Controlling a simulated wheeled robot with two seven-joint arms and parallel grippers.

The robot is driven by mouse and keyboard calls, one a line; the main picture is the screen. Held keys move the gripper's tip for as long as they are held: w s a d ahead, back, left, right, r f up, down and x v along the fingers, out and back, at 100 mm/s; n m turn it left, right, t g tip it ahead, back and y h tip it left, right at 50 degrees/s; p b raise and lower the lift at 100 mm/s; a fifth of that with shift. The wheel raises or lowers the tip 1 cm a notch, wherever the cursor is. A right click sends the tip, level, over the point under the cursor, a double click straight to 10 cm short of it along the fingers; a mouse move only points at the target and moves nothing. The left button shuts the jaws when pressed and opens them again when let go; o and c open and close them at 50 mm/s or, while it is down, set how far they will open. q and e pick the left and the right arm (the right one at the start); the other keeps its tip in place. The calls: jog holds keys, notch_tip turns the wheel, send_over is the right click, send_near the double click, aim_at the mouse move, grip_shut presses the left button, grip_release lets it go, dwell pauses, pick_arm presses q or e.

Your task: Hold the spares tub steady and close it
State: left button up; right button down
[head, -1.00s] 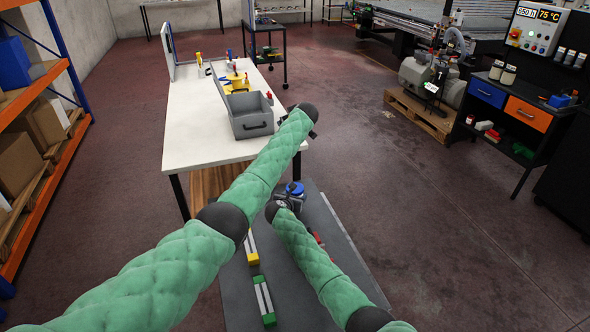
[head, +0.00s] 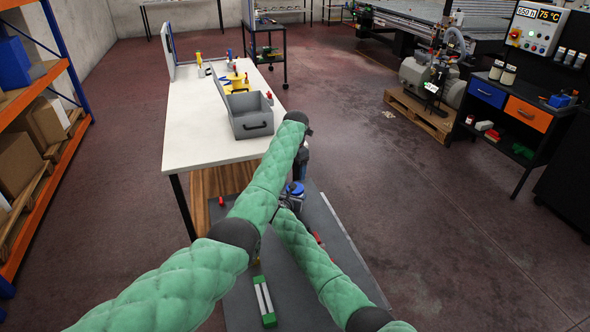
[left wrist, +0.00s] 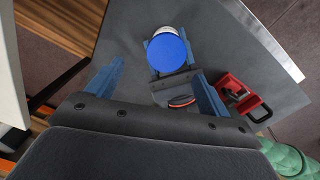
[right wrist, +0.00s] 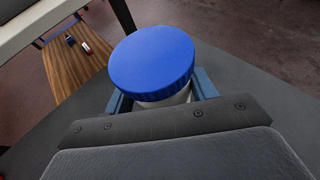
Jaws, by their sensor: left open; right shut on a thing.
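The spares tub is a white tub with a round blue lid (head: 294,188), standing upright over the dark grey surface nearest me. Its lid fills the middle of the right wrist view (right wrist: 152,62), with the white body (right wrist: 165,98) below. The lid sits on top; I cannot tell how tight it is. My right gripper (right wrist: 160,95) is shut on the tub's body, a finger on each side. My left gripper (head: 300,168) is open and empty above the tub, pointing down. In the left wrist view the lid (left wrist: 172,52) lies beyond and between its spread fingers.
A red object with a black handle (left wrist: 238,93) lies beside the tub. A green-ended bar (head: 264,300) lies nearer me. A white table (head: 195,130) with an open grey box (head: 250,118) stands beyond.

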pick_arm(q)
jog(key=shift+s+d+f+n+g, duration=0.15)
jog(key=shift+s+n+g, duration=0.15)
jog(key=shift+s+n, duration=0.15)
jog(key=shift+f, duration=3.95)
jog(key=c, duration=1)
jog(key=m, duration=0.6)
jog(key=shift+m, duration=0.35)
